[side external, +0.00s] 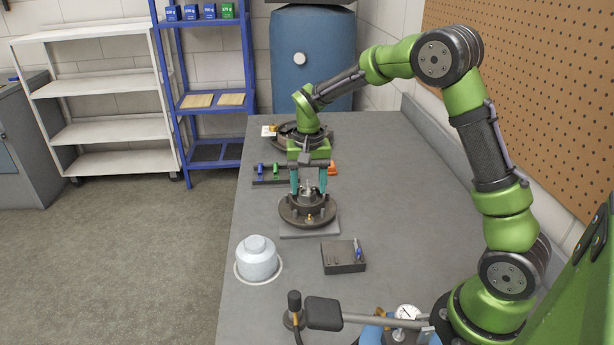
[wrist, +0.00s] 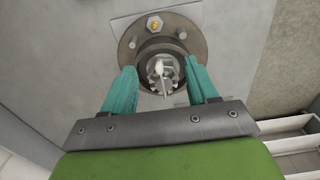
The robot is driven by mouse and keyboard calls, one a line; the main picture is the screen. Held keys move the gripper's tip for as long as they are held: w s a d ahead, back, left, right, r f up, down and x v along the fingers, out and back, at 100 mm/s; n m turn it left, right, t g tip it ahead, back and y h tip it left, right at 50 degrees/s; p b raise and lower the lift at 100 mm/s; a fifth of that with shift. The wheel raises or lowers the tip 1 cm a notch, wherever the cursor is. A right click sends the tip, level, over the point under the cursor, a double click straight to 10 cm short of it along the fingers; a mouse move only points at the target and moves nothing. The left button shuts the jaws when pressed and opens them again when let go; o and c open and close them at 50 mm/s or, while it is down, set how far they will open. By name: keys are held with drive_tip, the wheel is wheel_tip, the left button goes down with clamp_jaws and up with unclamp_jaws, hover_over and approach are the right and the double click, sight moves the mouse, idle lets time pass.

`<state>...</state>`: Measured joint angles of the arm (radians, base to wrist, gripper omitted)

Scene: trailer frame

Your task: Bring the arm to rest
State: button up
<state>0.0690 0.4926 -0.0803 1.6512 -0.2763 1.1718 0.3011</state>
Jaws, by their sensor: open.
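My gripper (side external: 309,190) is over the round hub (side external: 307,213) on the grey workbench (side external: 400,225). In the wrist view its two teal fingers (wrist: 163,88) are open, one on each side of the hub's central nut (wrist: 160,72). The nut is notched, with a thin pale pin across it. I cannot tell whether the fingers touch it. The hub flange (wrist: 128,50) has a brass-coloured nut (wrist: 154,24) on a stud, and it sits on a flat grey plate (side external: 310,233). The fingers and wrist hide part of the hub in the side view.
A rack with blue and green pieces (side external: 270,172) and another round part (side external: 287,136) lie behind my gripper. The bench's right side is mostly clear beneath my arm.

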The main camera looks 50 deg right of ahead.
drive_tip(key=shift+r, duration=3.5)
drive_tip(key=s+a+r+n+t+y, duration=0.1)
drive_tip(key=s+a+r+n+t, duration=0.1)
drive_tip(key=s, duration=0.8)
drive_tip(key=s+a+r+n+t+y, duration=0.1)
drive_tip(key=s+a+r+n+t, duration=0.2)
drive_tip(key=s, duration=0.7)
drive_tip(key=a+r+t, duration=0.2)
drive_tip(key=a, duration=0.2)
drive_tip(key=shift+s+r, duration=0.15)
drive_tip(key=shift+s, duration=0.25)
